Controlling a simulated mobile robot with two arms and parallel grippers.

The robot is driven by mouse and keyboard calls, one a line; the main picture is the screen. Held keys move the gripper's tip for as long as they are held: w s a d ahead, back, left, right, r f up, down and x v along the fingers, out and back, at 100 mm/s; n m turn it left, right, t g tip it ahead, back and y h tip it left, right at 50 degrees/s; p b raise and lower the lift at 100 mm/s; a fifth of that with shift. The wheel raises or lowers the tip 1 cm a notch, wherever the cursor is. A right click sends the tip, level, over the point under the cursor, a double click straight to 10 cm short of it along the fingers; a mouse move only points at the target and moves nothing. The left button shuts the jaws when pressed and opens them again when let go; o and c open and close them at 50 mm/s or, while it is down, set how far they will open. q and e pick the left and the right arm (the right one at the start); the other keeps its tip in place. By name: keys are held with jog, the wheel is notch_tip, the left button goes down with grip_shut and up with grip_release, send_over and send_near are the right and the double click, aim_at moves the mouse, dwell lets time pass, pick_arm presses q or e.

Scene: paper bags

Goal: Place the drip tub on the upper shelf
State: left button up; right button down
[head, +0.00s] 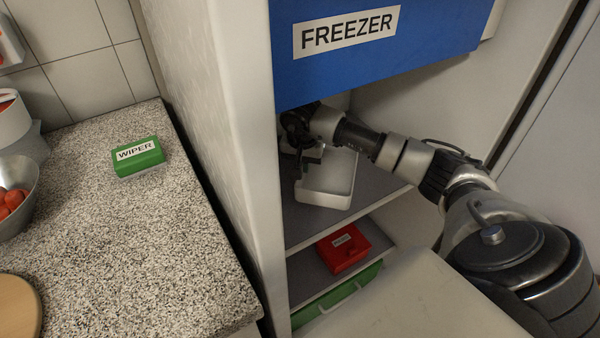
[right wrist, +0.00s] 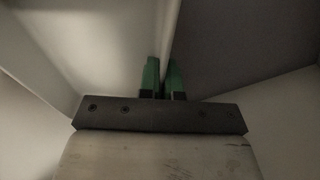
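The drip tub (head: 327,186) is a white, open, rectangular tub. It is inside the fridge, over the grey upper shelf (head: 303,222), close to the shelf's front edge. Whether it rests on the shelf or hangs just above it I cannot tell. My right gripper (head: 312,154) reaches in under the blue freezer door and is at the tub's back left rim. In the right wrist view, the two green fingers (right wrist: 163,80) are close together with the tub's pale wall (right wrist: 115,45) running up from between them. My left gripper is not in view.
Below, a red labelled box (head: 342,249) sits on the lower shelf, and a green-edged container (head: 340,298) is lower still. The blue freezer door (head: 420,40) hangs above my right arm. A green wiper box (head: 138,157) lies on the speckled counter (head: 130,240) at left.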

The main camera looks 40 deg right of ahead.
jog(key=shift+w+a+f, duration=0.2)
jog(key=shift+w+f, duration=0.25)
jog(key=shift+w, duration=0.2)
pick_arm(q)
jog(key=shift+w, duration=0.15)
pick_arm(e)
jog(key=shift+f, duration=1.95)
jog(key=shift+f, duration=0.1)
jog(key=c, duration=1.7)
grip_release()
jog(key=shift+c, duration=0.2)
jog(key=o, duration=0.4)
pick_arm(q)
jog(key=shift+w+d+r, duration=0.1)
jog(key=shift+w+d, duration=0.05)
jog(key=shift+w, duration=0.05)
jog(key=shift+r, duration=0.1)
